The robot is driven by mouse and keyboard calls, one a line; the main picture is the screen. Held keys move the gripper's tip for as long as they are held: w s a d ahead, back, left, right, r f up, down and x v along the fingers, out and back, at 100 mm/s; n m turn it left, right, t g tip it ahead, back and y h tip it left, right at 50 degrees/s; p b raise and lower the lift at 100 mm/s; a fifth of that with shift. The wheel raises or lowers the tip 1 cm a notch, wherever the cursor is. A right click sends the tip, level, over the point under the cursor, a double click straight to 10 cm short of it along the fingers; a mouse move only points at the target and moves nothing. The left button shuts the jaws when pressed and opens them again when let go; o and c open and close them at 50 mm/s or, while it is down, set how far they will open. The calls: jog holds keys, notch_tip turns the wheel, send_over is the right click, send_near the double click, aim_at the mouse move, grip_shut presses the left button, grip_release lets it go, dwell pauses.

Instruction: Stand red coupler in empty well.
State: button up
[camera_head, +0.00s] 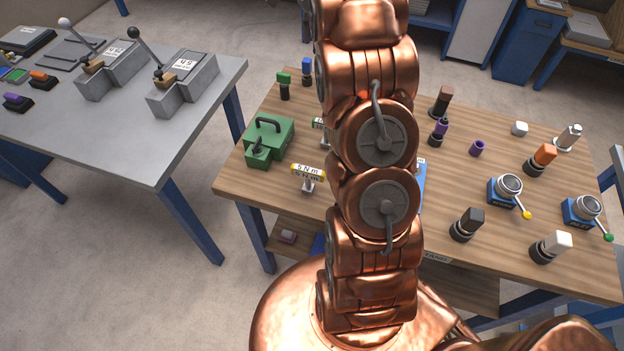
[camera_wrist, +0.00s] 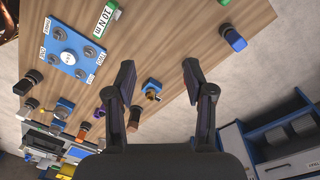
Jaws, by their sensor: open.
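I cannot make out a red coupler in either view; my copper arm hides the middle of the table in the head view. A blue plate (camera_wrist: 69,36) with labelled round spots lies at the upper left of the wrist view. Its edge shows beside my arm in the head view (camera_head: 422,196). I cannot tell which of its spots is an empty well. My gripper (camera_wrist: 158,66) is open, its two dark fingers apart with nothing held.
A grey table (camera_head: 180,135) with lever blocks stands left. Blue cabinets (camera_wrist: 255,148) stand beyond the table.

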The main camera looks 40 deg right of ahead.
jog(key=s+a+r+n, duration=0.3)
jog(key=s+a+n, duration=0.8)
jog(key=s+a, duration=0.65)
jog(key=s+a+f+n, duration=0.3)
jog(key=s+a+n, duration=0.2)
jog(key=s, duration=0.4)
jog(key=s+a+f+n+g, duration=0.1)
jog(key=s+a+f+n, duration=0.2)
jog(key=s, duration=0.7)
jog(key=shift+a+f+n, duration=0.35)
jog(key=shift+a+n, duration=0.65)
jog(key=shift+a, duration=0.2)
jog(key=shift+d, duration=0.1)
